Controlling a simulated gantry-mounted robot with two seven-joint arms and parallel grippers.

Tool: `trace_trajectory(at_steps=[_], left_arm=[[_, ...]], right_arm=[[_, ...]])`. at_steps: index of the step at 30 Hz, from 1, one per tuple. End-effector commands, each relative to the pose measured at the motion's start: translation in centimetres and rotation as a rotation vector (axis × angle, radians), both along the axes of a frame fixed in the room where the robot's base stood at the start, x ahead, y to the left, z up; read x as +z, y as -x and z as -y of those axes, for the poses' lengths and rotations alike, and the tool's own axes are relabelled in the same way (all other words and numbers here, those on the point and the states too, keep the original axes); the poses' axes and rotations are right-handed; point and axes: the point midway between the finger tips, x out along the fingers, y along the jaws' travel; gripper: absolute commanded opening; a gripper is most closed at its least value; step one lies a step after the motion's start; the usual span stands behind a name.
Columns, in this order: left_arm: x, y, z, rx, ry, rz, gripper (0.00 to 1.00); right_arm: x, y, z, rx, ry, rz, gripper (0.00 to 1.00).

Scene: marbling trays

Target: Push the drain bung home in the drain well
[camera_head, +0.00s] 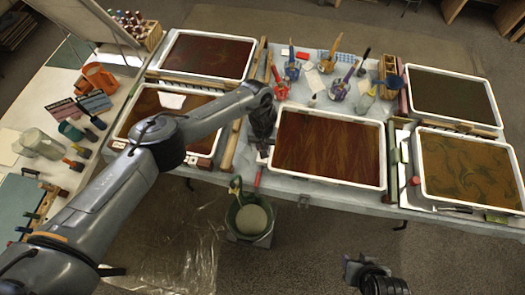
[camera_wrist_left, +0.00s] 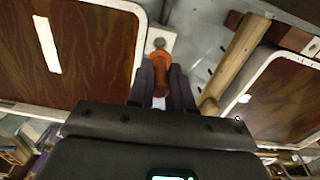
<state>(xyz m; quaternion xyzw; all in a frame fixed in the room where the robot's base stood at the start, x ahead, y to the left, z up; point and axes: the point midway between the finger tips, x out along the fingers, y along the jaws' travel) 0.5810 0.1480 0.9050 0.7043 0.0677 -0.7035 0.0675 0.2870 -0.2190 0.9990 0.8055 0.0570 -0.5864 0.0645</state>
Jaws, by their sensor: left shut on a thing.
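My left gripper (camera_head: 262,146) is at the near left corner of the middle marbling tray (camera_head: 275,178). In the left wrist view its two fingers (camera_wrist_left: 161,84) are shut on an orange-brown drain bung (camera_wrist_left: 160,66). A pale block with a round grey spot, which looks like the drain well (camera_wrist_left: 161,37), is just beyond the bung at the tray's corner. I cannot tell whether the bung touches the well or is in it. In the head view the gripper hides the bung. My right gripper (camera_head: 358,268) is low at the front, away from the table; its jaw opening is unclear.
A wooden bar (camera_wrist_left: 236,56) lies beside the gripper, between two trays. A green bucket (camera_head: 250,221) stands on the floor below the table edge. Jars with brushes (camera_head: 292,68) stand behind the middle tray. More trays flank it left and right.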

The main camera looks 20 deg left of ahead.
Motion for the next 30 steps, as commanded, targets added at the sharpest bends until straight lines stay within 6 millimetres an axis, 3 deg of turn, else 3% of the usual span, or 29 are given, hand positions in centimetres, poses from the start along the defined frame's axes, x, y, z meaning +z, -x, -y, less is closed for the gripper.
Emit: trace_trajectory(at_steps=[30], left_arm=[[-2.6,0.0,0.0,0.0,0.0,0.001,0.0]], right_arm=[[-1.8,0.0,0.0,0.0,0.0,0.0,0.43]])
